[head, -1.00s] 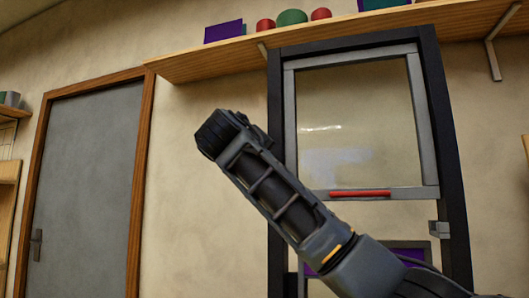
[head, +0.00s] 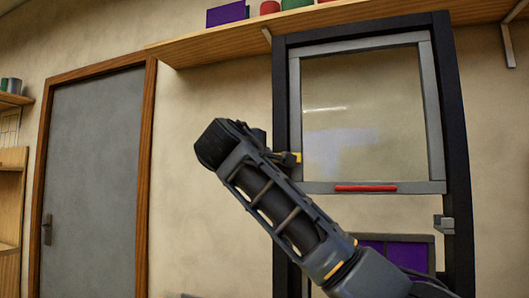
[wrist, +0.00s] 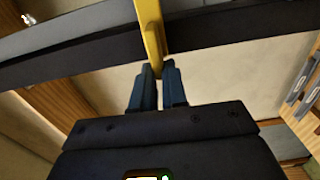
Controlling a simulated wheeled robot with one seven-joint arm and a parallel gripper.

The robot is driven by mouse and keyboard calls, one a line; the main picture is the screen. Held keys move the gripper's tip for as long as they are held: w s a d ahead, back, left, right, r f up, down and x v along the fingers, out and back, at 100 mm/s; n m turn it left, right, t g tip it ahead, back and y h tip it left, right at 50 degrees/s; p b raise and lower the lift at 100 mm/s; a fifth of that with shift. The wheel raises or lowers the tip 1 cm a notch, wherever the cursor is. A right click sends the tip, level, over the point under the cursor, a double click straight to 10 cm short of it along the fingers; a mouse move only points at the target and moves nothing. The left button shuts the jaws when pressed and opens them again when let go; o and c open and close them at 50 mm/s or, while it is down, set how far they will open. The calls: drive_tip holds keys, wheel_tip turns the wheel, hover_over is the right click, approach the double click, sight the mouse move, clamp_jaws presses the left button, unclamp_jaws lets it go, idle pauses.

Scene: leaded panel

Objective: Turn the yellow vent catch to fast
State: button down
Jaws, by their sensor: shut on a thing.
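The yellow vent catch (wrist: 151,30) shows in the wrist view as a narrow bar crossing the dark frame, its lower end between my fingertips. In the head view only a small yellow piece (head: 297,157) shows at the left side of the window frame, beside my gripper (head: 284,158). My gripper's two blue fingers (wrist: 158,82) are shut on the catch's end. My own wrist hides most of the catch in the head view, and I cannot read its setting.
The window has a dark outer frame (head: 461,150) and a grey sash with a red bar (head: 365,188). A grey latch (head: 444,224) sits at lower right. A wooden shelf (head: 215,49) runs above. A grey door (head: 95,170) stands left.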

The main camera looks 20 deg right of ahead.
idle(0.4)
drive_tip(key=c, duration=1.2)
unclamp_jaws()
drive_tip(key=shift+o, duration=0.2)
drive_tip(key=shift+f, duration=0.1)
drive_tip(key=b+v, duration=0.2)
drive_tip(key=v, duration=0.5)
drive_tip(key=shift+s+a, duration=0.2)
drive_tip(key=shift+s, duration=0.05)
